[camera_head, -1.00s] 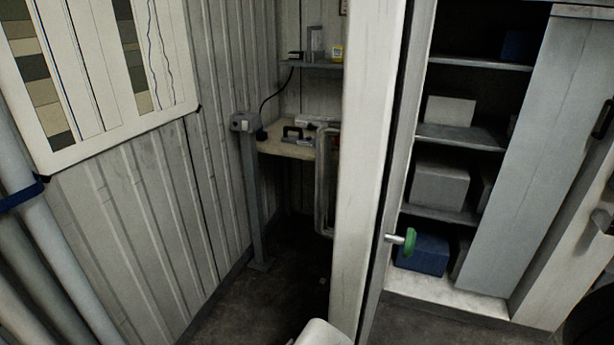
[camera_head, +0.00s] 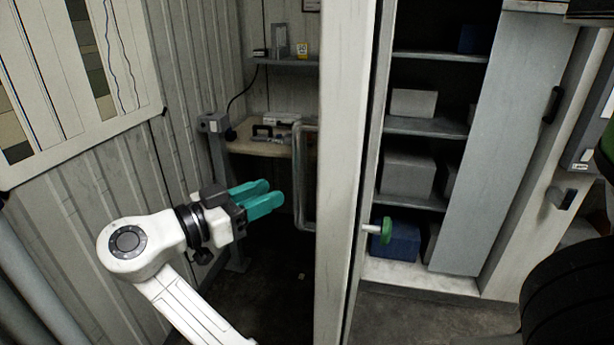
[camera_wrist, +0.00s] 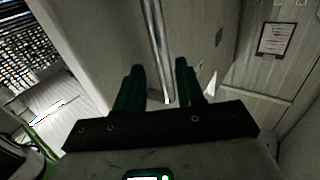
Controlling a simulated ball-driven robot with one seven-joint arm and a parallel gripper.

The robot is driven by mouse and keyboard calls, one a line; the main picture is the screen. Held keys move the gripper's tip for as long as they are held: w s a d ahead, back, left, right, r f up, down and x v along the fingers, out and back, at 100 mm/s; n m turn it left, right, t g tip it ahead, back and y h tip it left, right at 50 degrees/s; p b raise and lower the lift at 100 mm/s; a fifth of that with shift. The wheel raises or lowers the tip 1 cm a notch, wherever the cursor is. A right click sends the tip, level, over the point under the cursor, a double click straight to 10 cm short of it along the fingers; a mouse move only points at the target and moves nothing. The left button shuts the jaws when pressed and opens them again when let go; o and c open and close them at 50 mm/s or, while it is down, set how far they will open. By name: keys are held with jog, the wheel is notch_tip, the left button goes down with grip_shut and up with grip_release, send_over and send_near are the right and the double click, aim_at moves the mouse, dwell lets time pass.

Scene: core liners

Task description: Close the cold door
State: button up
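The cold door (camera_head: 345,150) is a thick pale panel standing open, seen nearly edge-on in the middle of the head view. A grey U-shaped bar handle (camera_head: 302,185) is on its left face, and a green knob (camera_head: 386,230) on a short rod sticks out on its right side. My gripper (camera_head: 275,192) has teal fingers, apart and empty, a little left of the handle with a small gap. In the wrist view my gripper (camera_wrist: 158,72) is open; a shiny metal bar (camera_wrist: 158,40), apparently the handle, lines up between the fingers.
Right of the door are shelves with grey boxes (camera_head: 408,172) and a blue box (camera_head: 395,242). Behind my gripper, a bench (camera_head: 262,148) and grey post (camera_head: 220,180) stand by the ribbed wall. A chart board (camera_head: 75,80) hangs left. Dark floor lies below.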

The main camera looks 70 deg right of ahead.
jog(key=p+x, duration=0.2)
jog(key=x, duration=0.8)
jog(key=shift+s+d+f, duration=0.1)
jog(key=shift+d, duration=0.05)
jog(key=shift+c, duration=0.5)
grip_shut()
